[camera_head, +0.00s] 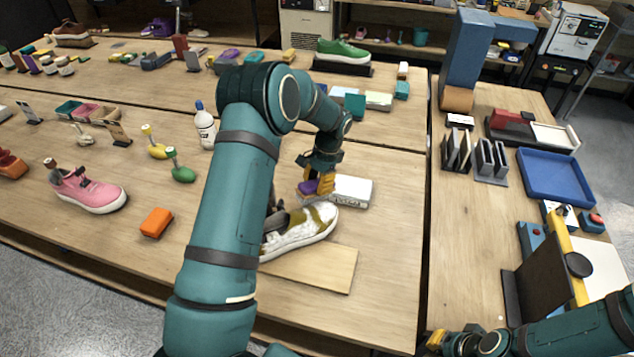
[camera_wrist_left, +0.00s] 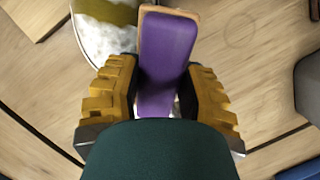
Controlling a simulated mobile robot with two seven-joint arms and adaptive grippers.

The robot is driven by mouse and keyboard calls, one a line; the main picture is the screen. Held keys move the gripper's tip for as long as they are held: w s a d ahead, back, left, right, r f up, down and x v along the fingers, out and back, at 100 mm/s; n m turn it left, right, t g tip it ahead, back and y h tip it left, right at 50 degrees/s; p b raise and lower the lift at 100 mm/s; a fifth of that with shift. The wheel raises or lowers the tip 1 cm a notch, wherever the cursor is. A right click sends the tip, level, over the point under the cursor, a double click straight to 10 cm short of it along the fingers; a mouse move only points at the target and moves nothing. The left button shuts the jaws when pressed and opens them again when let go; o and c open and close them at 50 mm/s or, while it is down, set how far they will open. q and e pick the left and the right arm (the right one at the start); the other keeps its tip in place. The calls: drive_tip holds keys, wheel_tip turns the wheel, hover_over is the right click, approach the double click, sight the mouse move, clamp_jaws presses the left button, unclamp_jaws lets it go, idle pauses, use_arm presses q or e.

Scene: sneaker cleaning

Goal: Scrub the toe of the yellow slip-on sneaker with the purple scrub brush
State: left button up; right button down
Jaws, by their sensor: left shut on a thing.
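The sneaker (camera_head: 305,228) lies on a thin wooden board (camera_head: 325,268), its toe to the right. It looks mostly white with mustard-yellow patches, and my left arm hides its heel end. Part of it shows at the upper left of the left wrist view (camera_wrist_left: 105,38). My left gripper (camera_head: 320,185) is shut on the purple scrub brush (camera_wrist_left: 166,55), which also shows in the head view (camera_head: 308,187). The brush is just beyond the toe in the head view; contact between them is not visible. My right gripper (camera_head: 436,340) is at the bottom right, its opening unclear.
A white box (camera_head: 354,189) stands close behind the brush. An orange block (camera_head: 157,222), a pink sneaker (camera_head: 90,190), small brushes and a white bottle (camera_head: 205,127) stand to the left. A blue tray (camera_head: 556,177) lies on the right table. The wood right of the board is clear.

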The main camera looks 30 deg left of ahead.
use_arm(q)
drive_tip(key=shift+s+d+r, duration=0.1)
drive_tip(key=shift+s+d, duration=0.2)
drive_tip(key=shift+d, duration=0.35)
drive_tip(key=shift+s+d, duration=0.25)
drive_tip(key=shift+d, duration=0.35)
drive_tip(key=shift+s+d+r, duration=0.1)
drive_tip(key=shift+s+d, duration=0.2)
drive_tip(key=shift+d, duration=0.35)
drive_tip(key=shift+p+v, duration=1.65)
drive_tip(key=shift+v, duration=0.85)
drive_tip(key=p+v, duration=0.3)
drive_tip(key=v, duration=0.1)
drive_tip(key=shift+w+r, duration=0.1)
drive_tip(key=shift+r, duration=0.3)
